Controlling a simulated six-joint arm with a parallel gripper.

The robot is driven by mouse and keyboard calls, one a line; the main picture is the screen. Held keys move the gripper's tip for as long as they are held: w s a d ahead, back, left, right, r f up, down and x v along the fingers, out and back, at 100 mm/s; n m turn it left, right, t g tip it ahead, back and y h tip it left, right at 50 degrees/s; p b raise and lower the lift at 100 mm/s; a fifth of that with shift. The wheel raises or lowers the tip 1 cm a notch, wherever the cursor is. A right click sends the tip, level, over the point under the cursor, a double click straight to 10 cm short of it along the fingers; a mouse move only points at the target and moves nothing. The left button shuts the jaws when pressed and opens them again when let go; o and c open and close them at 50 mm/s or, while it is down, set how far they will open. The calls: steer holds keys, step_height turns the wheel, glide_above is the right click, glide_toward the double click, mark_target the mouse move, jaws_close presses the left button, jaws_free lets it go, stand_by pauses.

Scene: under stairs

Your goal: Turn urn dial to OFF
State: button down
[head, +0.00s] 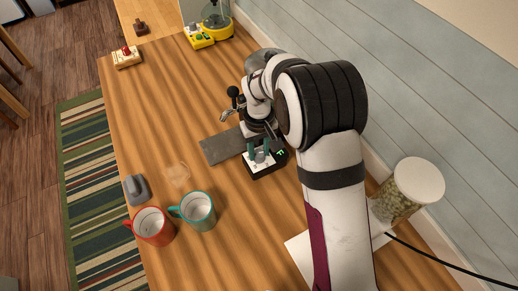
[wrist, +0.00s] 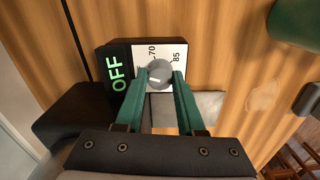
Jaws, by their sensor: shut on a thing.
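The urn dial (wrist: 160,72) is a round grey knob on a white scale plate in the wrist view, with 70 and 85 visible. A pale mark shows on the knob; I cannot tell exactly where it points. Beside it, a black display (wrist: 118,70) shows OFF in green letters. My gripper (head: 262,149) has its two green fingers on either side of the knob, shut on it. In the head view the control box (head: 268,171) sits on the wooden counter under my gripper. The urn is mostly hidden behind my arm.
A red mug (head: 153,226) and a teal mug (head: 198,211) stand at the front, near a grey object (head: 136,188). A jar (head: 409,190) stands right of my arm. A yellow-based appliance (head: 217,29) is at the back. The counter's left middle is clear.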

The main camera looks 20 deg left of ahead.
mark_target(259, 153)
steer(key=shift+w+a+n, duration=0.1)
steer(key=shift+n, duration=1.5)
steer(key=shift+r, duration=0.1)
steer(key=c, duration=0.8)
jaws_free()
step_height(259, 153, up, 16)
